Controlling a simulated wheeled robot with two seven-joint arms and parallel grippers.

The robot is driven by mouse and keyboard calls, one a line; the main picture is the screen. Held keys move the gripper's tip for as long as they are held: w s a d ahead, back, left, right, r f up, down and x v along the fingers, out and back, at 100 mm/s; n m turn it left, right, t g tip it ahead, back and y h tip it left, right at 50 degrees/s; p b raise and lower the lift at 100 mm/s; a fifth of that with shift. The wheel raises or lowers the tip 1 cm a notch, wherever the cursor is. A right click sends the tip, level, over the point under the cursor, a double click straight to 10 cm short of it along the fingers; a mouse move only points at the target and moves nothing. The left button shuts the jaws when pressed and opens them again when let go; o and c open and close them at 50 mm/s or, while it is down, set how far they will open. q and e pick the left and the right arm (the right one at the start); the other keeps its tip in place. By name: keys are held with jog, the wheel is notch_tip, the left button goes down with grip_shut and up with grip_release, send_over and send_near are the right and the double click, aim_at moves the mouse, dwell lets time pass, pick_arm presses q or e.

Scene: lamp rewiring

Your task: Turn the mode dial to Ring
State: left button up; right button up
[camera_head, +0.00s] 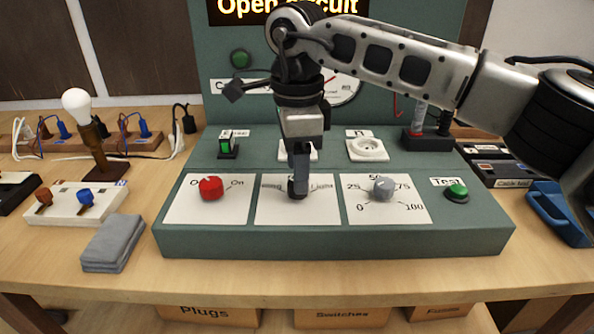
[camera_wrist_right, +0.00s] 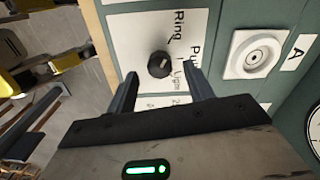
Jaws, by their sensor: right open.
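The mode dial (camera_head: 297,190) is a small dark knob on the middle white plate (camera_head: 268,212) of the green console. My right gripper (camera_head: 298,172) points down just above the dial. Its fingers (camera_wrist_right: 161,78) are open, with the dial between and just beyond their tips. My left gripper is out of view.
A red knob (camera_head: 211,187) and a grey knob (camera_head: 382,187) flank the middle plate. A green Test button (camera_head: 457,191) is at the right. A bulb (camera_head: 76,103) on a stand and a folded grey cloth (camera_head: 110,243) are at the left. A display above reads Open circuit.

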notch_tip(320, 180, up, 14)
jog(key=shift+p, duration=0.45)
